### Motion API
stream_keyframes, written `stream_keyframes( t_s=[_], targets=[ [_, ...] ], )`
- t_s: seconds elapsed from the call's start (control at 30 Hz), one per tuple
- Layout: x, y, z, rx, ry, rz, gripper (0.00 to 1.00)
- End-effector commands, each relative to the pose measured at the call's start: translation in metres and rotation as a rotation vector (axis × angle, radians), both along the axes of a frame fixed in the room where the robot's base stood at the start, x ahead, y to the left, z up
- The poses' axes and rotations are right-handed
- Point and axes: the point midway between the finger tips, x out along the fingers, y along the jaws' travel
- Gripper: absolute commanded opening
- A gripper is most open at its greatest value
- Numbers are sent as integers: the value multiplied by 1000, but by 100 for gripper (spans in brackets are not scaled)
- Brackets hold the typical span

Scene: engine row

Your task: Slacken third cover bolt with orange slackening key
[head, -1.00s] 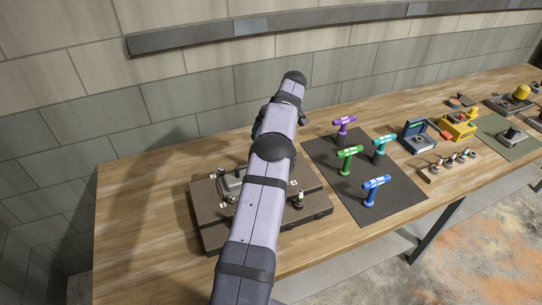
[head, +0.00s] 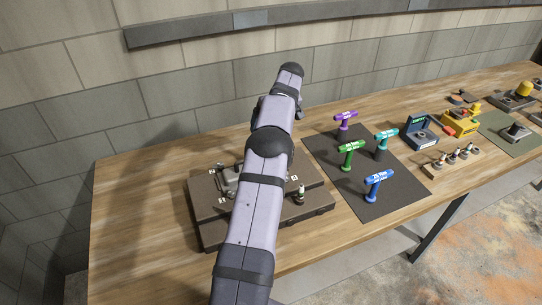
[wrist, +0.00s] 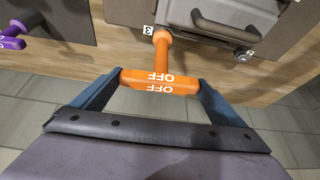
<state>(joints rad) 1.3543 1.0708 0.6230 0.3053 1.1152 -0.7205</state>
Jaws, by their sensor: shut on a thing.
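In the wrist view my gripper (wrist: 160,84) is shut on the crossbar of the orange slackening key (wrist: 148,79), marked OFF. The key's shaft points away from me. Its far end is beside a label that looks like a 3 (wrist: 148,30), at the edge of the grey cover (wrist: 195,20). I cannot tell whether it sits on a bolt; the key end hides that spot. In the head view my arm hides the key and part of the dark engine block (head: 215,235). The cover shows there left of my arm (head: 228,178).
A dark mat (head: 375,205) right of the block holds purple (head: 345,119), teal (head: 386,138), green (head: 350,150) and blue (head: 378,180) keys. A bolt-like piece (head: 300,195) stands at the block's right. A handle (wrist: 232,28) rises from the cover. Bare wood lies left (head: 135,210).

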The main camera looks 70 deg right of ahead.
Motion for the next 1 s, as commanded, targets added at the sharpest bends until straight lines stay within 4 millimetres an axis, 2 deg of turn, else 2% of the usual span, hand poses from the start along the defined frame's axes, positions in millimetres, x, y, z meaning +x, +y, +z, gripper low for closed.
stream_keyframes(
  t_s=[0.1, 1.0],
  targets=[
    [1, 0, -4, -4, 1, -89, 63],
    [6, 0, 7, -4, -2, -860, 63]
  ],
)
